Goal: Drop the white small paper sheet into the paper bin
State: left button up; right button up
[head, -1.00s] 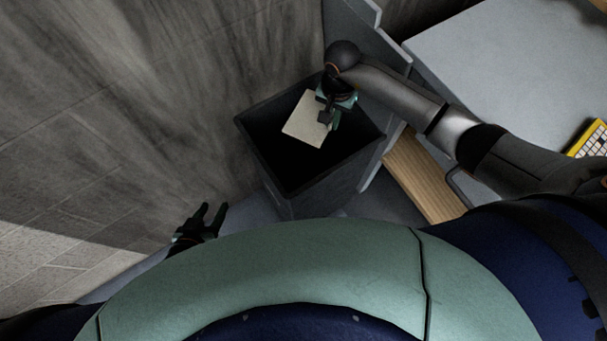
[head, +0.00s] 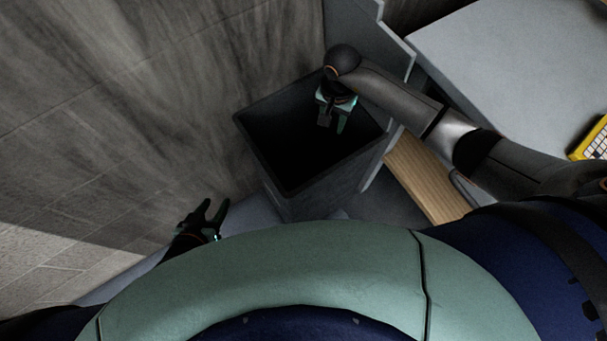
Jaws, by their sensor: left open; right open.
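The paper bin (head: 318,187) is a dark, open-topped square bin standing against the wall. Its inside is black in shadow. The white paper sheet is not visible now; the bin's dark interior could hide it. My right gripper (head: 333,126) is over the bin's opening, open and empty, pointing down. My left gripper (head: 213,208) is low at the left, open and empty, near the wall and apart from the bin.
A grey table (head: 500,60) stands at the right with a yellow object (head: 592,140) with white keys at its edge. A wooden board (head: 425,178) lies between bin and table. The stone-tiled wall (head: 120,110) closes off the left side.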

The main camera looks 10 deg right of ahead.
jog(key=shift+r, duration=0.1)
pick_arm(q)
jog(key=shift+s+a+r+p, duration=0.2)
jog(key=shift+a+p, duration=0.15)
jog(key=shift+p, duration=0.15)
pick_arm(e)
notch_tip(320, 180, up, 12)
jog(key=shift+r, duration=0.2)
